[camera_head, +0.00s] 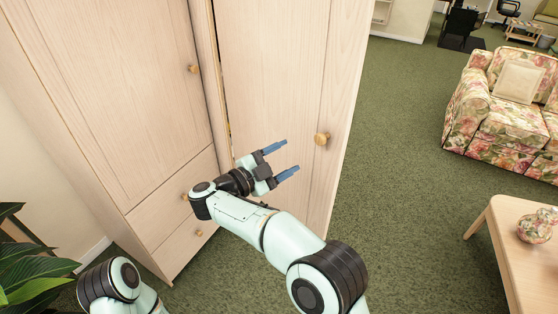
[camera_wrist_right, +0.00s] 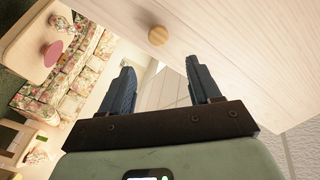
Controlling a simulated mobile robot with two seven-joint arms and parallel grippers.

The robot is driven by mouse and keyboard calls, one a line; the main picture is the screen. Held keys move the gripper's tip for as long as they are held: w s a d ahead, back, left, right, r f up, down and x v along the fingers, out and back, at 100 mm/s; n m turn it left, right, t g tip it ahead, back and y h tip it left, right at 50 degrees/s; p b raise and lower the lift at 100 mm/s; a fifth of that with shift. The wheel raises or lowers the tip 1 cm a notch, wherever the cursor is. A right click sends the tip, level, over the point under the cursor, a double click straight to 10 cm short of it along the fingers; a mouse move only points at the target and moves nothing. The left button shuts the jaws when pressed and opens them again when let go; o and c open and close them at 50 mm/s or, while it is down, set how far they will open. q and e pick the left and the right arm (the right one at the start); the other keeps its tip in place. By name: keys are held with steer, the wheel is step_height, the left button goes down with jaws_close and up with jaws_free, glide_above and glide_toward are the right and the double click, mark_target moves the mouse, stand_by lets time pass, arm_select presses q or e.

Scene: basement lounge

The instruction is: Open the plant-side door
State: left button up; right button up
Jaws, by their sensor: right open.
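The pale wooden wardrobe stands ahead. Its left door (camera_head: 115,90), on the side of the leafy plant (camera_head: 30,265), has a round knob (camera_head: 194,69) near its right edge. This door looks closed. The right-hand door (camera_head: 265,70) has a round knob (camera_head: 321,138), also visible in the wrist view (camera_wrist_right: 157,36). A narrow dark gap runs along this door's left edge. My right gripper (camera_head: 290,157) is open and empty, its blue fingers in front of the right-hand door, left of and below its knob. The wrist view shows the fingers (camera_wrist_right: 164,88) apart from that knob. My left gripper is out of view.
Drawers (camera_head: 180,200) with small knobs lie below the left door. A floral sofa (camera_head: 510,105) stands at the right. A wooden table (camera_head: 500,250) with a floral vase (camera_head: 537,225) is at the lower right. Green carpet (camera_head: 400,190) is clear between wardrobe and sofa.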

steer(key=shift+s+a, duration=0.15)
steer(key=shift+a, duration=0.05)
stand_by(0.6)
steer(key=w+d+f+n+t+y, duration=0.1)
steer(key=w+d+f+n+y, duration=0.2)
steer(key=f, duration=0.6)
steer(key=d+f+n+t+y, duration=0.1)
steer(key=d+f+n+y, duration=0.2)
steer(key=f, duration=0.6)
steer(key=w+d+f+n+t+y, duration=0.1)
steer(key=w+f+n+y, duration=0.15)
steer(key=f+n, duration=0.45)
steer(key=s+d+f+n+g+y, duration=0.1)
steer(key=s+f+g+y, duration=0.1)
steer(key=s+f, duration=0.5)
steer(key=s+d+f+g+y, duration=0.2)
steer(key=s+f, duration=0.2)
steer(key=f, duration=0.7)
steer(key=s+f+g+y, duration=0.2)
steer(key=s+f+g, duration=0.1)
steer(key=s, duration=0.7)
steer(key=s+a+f+n+g+y, duration=0.1)
steer(key=s+f+g+y, duration=0.1)
steer(key=s, duration=0.9)
steer(key=s+a+f+n+g+y, duration=0.1)
steer(key=s+f+g, duration=0.3)
steer(key=s, duration=0.7)
steer(key=shift+g+y, duration=0.45)
steer(key=shift+g, duration=0.15)
